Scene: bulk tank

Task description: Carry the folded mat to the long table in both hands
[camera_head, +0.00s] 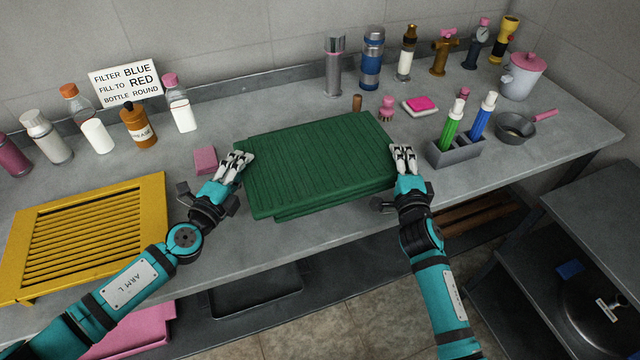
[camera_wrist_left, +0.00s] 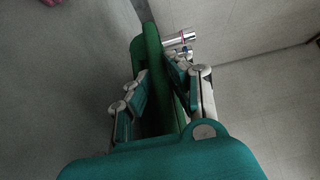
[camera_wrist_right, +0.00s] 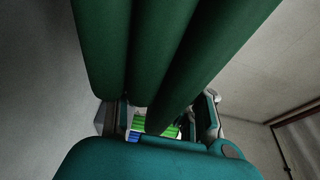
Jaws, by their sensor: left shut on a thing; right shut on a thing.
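The folded mat (camera_head: 318,160) is dark green, ribbed and stacked in layers. The left wrist view shows the mat's edge (camera_wrist_left: 152,60) between the left fingers. The right wrist view shows the mat's rolled layers (camera_wrist_right: 150,50) running down to the right fingers.
A yellow slatted rack (camera_head: 90,235) lies left of my left arm. A pink sponge (camera_head: 205,160) is beside the left gripper. A grey holder (camera_head: 455,155) with green and blue bottles stands right of the right gripper. Bottles and a sign (camera_head: 126,83) line the back left.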

